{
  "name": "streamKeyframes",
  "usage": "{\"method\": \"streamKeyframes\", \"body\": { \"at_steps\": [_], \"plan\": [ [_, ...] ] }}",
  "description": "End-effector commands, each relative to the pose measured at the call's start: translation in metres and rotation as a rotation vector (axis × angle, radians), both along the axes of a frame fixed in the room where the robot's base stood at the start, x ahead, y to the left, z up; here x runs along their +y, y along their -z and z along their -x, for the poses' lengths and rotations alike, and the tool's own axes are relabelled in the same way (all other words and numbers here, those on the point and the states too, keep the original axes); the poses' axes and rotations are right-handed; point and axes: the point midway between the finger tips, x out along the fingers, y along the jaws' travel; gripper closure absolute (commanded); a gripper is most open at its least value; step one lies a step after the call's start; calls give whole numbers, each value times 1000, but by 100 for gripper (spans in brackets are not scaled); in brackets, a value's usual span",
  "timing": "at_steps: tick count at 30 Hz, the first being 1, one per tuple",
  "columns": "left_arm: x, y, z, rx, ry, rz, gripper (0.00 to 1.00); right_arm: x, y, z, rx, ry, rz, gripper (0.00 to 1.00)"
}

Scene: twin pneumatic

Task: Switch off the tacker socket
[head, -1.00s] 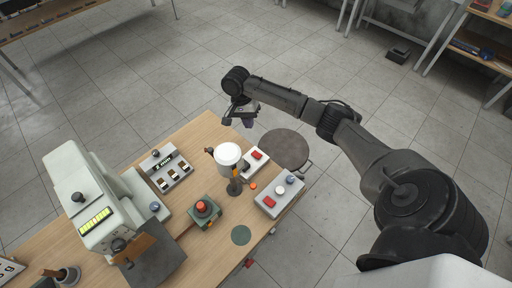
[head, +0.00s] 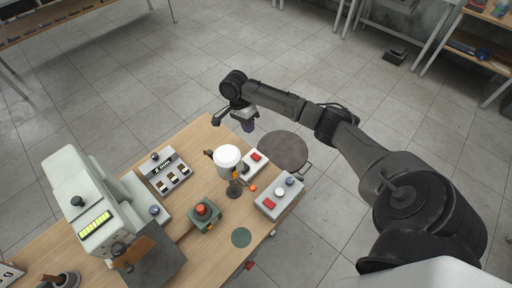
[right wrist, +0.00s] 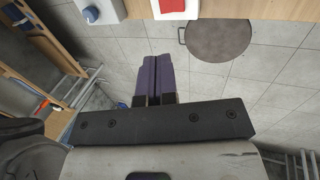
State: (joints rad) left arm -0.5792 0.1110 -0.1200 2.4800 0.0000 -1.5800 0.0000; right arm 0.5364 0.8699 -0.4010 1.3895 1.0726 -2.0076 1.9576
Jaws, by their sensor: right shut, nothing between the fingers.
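No label reading tacker socket is legible. A small white box with a red rocker switch (head: 256,158) sits at the table's far right edge, partly behind a white cylinder; its red switch also shows at the top of the right wrist view (right wrist: 172,6). A larger grey box (head: 268,209) carries a red rocker, a white button and a blue knob. My right gripper (head: 249,126) is shut and empty, its purple fingers (right wrist: 157,60) together. It hangs beyond the table's far edge, apart from both boxes. My left gripper is not in view.
On the wooden table (head: 205,133) stand a switch panel (head: 165,172), a green box with a red button (head: 205,214), a white cylinder (head: 227,161) and a large pale machine (head: 85,200). A round dark stool (head: 284,150) stands beside the table.

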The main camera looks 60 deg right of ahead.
Motion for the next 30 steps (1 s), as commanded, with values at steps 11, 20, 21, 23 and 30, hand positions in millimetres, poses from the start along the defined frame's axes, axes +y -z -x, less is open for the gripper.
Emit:
{"method": "streamKeyframes", "body": {
  "at_steps": [11, 20, 21, 23, 30],
  "plan": [
    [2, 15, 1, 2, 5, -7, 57, 5, 56, 20, 3, -2, 0, 100],
    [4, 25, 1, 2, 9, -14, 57, 9, 103, 36, 2, -1, 0, 100],
    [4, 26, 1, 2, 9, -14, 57, 9, 108, 38, 2, -1, 0, 100],
    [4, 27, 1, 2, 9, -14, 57, 9, 114, 40, 1, -1, 0, 100],
    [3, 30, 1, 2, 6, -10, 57, 11, 128, 45, 0, -1, 1, 100]
  ]
}}
